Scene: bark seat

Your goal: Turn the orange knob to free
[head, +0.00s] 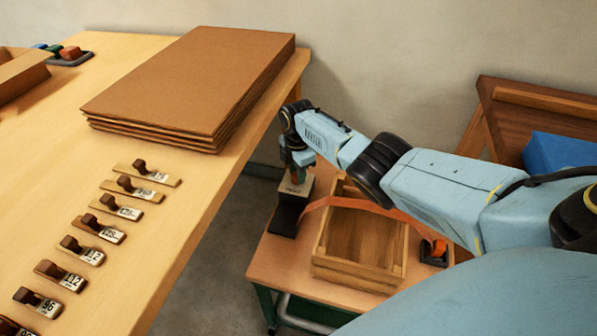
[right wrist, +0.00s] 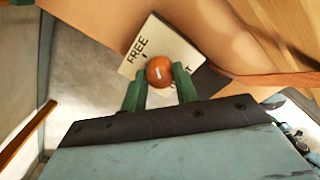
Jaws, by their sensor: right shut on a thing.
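The orange knob (right wrist: 160,72) sits on a pale label plate (right wrist: 168,43) in the right wrist view. The word FREE is printed to the knob's upper left, and a second word at its lower right is partly hidden. A short white mark shows on the knob; I cannot tell which word it points at. My right gripper (right wrist: 163,80) is shut on the knob, with a green finger on each side. In the head view, my right gripper (head: 297,174) reaches down onto the plate (head: 295,187) on top of a black post (head: 285,217). My left gripper is out of view.
An orange strap (head: 325,203) runs from near the post across a wooden crate (head: 318,255) on a low cart (head: 262,262). A black-and-orange fitting (head: 434,250) stands right of the crate. The workbench (head: 190,215) at left holds stacked brown sheets (head: 195,80) and a row of stamps (head: 95,228).

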